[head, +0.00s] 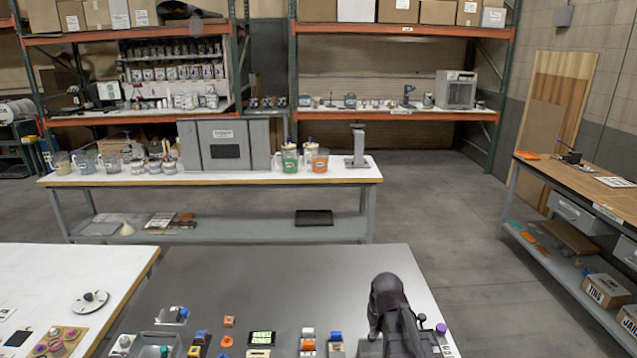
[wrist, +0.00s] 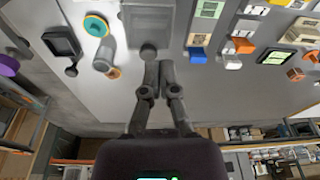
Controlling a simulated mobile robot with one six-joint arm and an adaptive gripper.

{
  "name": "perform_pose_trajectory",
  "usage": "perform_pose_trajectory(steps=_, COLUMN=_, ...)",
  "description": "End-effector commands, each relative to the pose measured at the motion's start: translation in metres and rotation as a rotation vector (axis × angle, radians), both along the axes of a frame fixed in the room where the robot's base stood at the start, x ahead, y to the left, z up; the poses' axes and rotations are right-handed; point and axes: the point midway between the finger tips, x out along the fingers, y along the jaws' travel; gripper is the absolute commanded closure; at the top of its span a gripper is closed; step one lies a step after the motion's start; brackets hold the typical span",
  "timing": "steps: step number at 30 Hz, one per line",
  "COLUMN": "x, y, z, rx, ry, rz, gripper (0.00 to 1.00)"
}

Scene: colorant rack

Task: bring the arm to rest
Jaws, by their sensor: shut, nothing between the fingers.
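My gripper (wrist: 163,75) shows in the wrist view. Its two grey fingers lie close together, shut, with nothing held between them. They point toward the grey worktable (wrist: 110,130), with small items beyond the fingertips. A grey round knob (wrist: 148,50) on a flat plate is just past the tips in the picture; I cannot tell how far apart they are in depth. The same worktable (head: 220,285) is at the bottom of the head view.
The table holds small colored pieces, a lit green display (head: 262,338) and a purple knob (head: 440,328). A white table (head: 60,275) adjoins at left. A bench (head: 110,180) with jars stands behind. A wooden-topped bench (head: 590,190) is at right. Floor (head: 470,230) between is clear.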

Motion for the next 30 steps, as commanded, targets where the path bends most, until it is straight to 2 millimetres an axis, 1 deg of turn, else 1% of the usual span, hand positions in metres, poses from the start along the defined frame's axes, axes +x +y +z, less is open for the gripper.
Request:
perform_pose_trajectory(steps=1, x=-0.027, y=0.001, z=-0.001, rx=-0.004, ry=0.034, rz=-0.018, gripper=1.0)
perform_pose_trajectory(steps=3, x=-0.052, y=0.002, z=-0.002, rx=-0.011, ry=0.08, rz=-0.046, gripper=1.0)
perform_pose_trajectory(steps=6, x=-0.08, y=0.002, z=-0.003, rx=-0.02, ry=0.133, rz=-0.078, gripper=1.0)
perform_pose_trajectory(steps=9, x=-0.094, y=0.003, z=-0.003, rx=-0.028, ry=0.164, rz=-0.097, gripper=1.0)
perform_pose_trajectory(steps=12, x=-0.098, y=0.003, z=-0.003, rx=-0.03, ry=0.175, rz=-0.105, gripper=1.0)
perform_pose_trajectory(steps=30, x=-0.096, y=0.003, z=-0.003, rx=-0.03, ry=0.174, rz=-0.104, gripper=1.0)
